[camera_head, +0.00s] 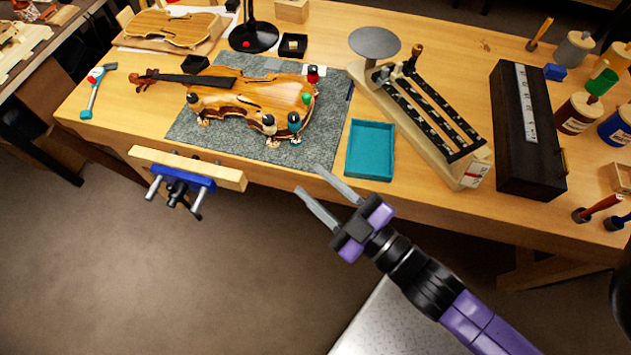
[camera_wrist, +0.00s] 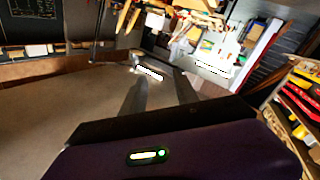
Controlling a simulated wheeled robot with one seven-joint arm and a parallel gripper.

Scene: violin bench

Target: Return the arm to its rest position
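My gripper (camera_head: 313,182) is in front of the bench's front edge, over the floor, with the purple arm reaching in from the lower right. Its two grey fingers are apart and nothing shows between them. In the wrist view the fingers (camera_wrist: 160,90) also stand apart and empty, pointing toward a blurred wall of hanging tools and shelves. The workbench (camera_head: 440,210) lies just beyond the fingertips in the head view. The fingers touch nothing that I can see.
A teal tray (camera_head: 371,150) is the nearest bench item to my gripper. A violin (camera_head: 245,97) with clamps lies on a grey mat (camera_head: 190,128). A vise (camera_head: 188,177) juts from the front edge. A balance scale (camera_head: 425,120) and dark box (camera_head: 526,130) stand right. Floor at lower left is clear.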

